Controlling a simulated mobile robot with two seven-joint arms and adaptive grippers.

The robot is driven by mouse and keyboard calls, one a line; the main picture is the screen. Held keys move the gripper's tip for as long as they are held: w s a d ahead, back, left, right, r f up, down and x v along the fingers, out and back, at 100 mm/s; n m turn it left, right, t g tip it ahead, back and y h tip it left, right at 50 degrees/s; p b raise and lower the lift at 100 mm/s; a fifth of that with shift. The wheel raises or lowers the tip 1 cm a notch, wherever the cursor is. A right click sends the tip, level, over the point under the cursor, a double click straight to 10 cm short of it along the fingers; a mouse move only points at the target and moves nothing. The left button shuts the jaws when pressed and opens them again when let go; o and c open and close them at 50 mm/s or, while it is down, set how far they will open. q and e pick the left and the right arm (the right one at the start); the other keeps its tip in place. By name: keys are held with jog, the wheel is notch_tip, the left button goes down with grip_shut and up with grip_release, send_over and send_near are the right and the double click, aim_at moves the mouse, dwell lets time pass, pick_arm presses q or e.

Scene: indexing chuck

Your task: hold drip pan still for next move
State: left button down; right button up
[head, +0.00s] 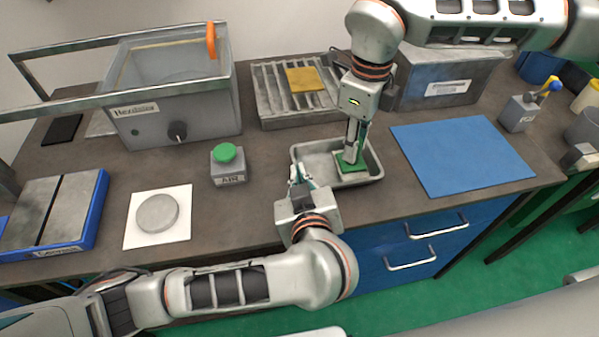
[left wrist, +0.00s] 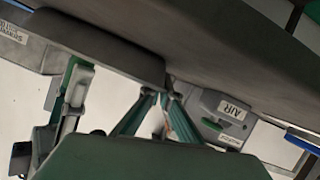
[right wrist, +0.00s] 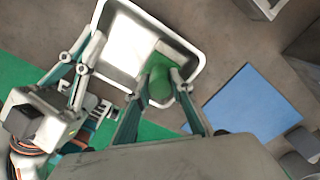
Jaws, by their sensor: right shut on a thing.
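The drip pan (head: 315,150) is a shallow grey metal tray on the bench top, between the green-button box and the blue mat. It also fills the upper middle of the right wrist view (right wrist: 122,45). My right gripper (head: 352,152) points down into the pan and is shut on a green block (head: 350,166), which also shows between its fingers (right wrist: 160,82). My left gripper (head: 300,178) is at the pan's near left rim. Its fingertips are close together in the left wrist view (left wrist: 162,98); whether they pinch the rim is unclear.
The green-button box (head: 228,166) stands left of the pan. A ribbed tray (head: 268,95) with a yellow cloth lies behind it. A blue mat (head: 460,155) lies to the right. A white sheet with a grey disc (head: 157,214) lies on the left. Blue drawers (head: 410,240) are below the bench.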

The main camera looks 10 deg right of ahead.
dwell(0.3)
jog(key=shift+s+a+f, duration=0.1)
jog(key=shift+a, duration=1.1)
jog(key=shift+s+a+f, duration=0.1)
jog(key=shift+a, duration=1.1)
notch_tip(320, 180, up, 9)
jog(key=shift+w+r, duration=0.1)
pick_arm(q)
jog(key=c, duration=2.2)
grip_release()
